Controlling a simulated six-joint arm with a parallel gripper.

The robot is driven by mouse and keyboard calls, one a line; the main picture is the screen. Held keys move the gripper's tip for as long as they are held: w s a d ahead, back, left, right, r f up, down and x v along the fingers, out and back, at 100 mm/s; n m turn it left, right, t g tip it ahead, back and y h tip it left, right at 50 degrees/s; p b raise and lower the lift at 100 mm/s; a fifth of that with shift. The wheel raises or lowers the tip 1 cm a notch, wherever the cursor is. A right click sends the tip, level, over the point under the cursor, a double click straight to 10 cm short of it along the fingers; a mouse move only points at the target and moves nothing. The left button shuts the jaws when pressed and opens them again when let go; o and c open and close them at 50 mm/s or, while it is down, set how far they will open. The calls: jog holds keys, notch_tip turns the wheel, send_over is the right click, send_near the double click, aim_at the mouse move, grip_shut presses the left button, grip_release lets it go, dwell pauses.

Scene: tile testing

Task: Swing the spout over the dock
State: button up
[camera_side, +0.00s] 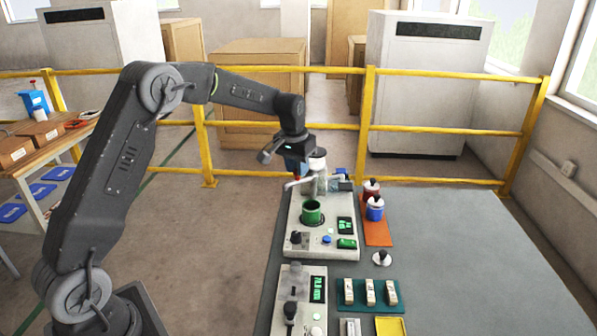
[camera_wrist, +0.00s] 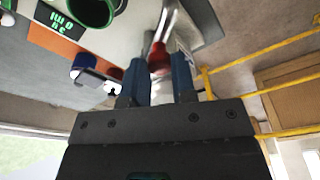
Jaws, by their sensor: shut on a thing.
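A pale machine (camera_side: 296,225) stands on the grey bench, with a metal spout (camera_side: 304,184) at its back part. The spout shows in the wrist view as a shiny bar (camera_wrist: 169,20) ending in a red knob (camera_wrist: 158,55). My gripper (camera_side: 297,173) is shut on the red knob, its blue fingers (camera_wrist: 159,68) on either side of it. A green cup-shaped holder (camera_side: 312,212), which looks like the dock, sits on the machine in front of the spout; its rim also shows in the wrist view (camera_wrist: 92,8). The spout's tip is partly hidden by my gripper.
Red and blue jars (camera_side: 375,210) stand on an orange mat (camera_side: 378,235) to the right. A second pale device (camera_side: 290,305) with a lever is nearer the camera. A teal rack (camera_side: 368,292) holds pale blocks. The bench's right side is clear. A yellow railing (camera_side: 430,128) runs behind.

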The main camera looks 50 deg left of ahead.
jog(key=shift+d, duration=0.15)
jog(key=shift+d, duration=1.15)
jog(key=shift+w+d, duration=0.3)
jog(key=shift+d, duration=0.3)
dwell(0.3)
